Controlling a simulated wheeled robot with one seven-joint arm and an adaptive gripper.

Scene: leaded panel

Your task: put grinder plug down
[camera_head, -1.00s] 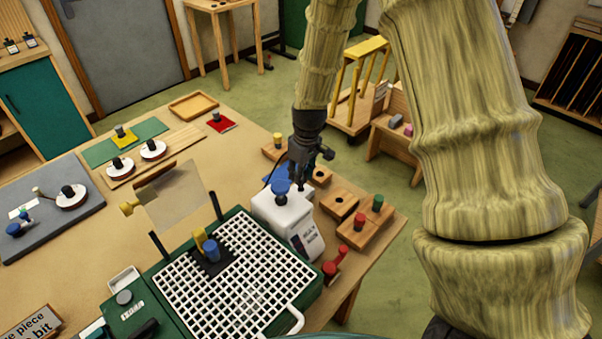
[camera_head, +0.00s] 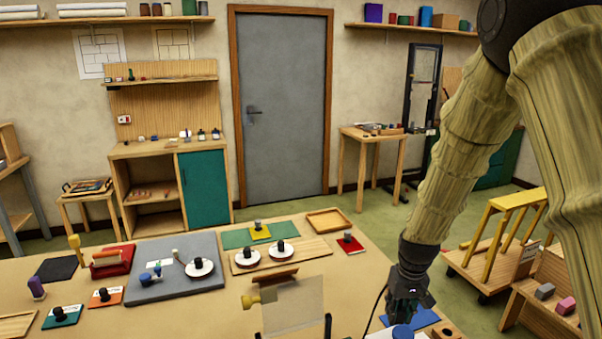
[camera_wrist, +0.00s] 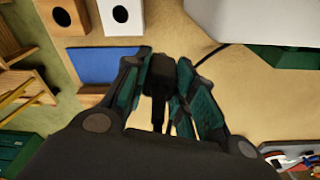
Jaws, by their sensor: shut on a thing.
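My gripper (camera_head: 404,308) is shut on the grinder plug. In the wrist view, the dark plug (camera_wrist: 160,75) sits between the two green-padded fingers of my gripper (camera_wrist: 160,85). A thin black cable (camera_wrist: 208,56) runs off to the upper right, and it also shows left of my gripper in the head view (camera_head: 375,308). A blue mat (camera_head: 420,317) lies on the table near my gripper; in the wrist view the mat (camera_wrist: 97,66) is just left of the plug. I cannot tell the plug's height above the table.
Bare tabletop (camera_head: 350,275) lies left of my gripper.

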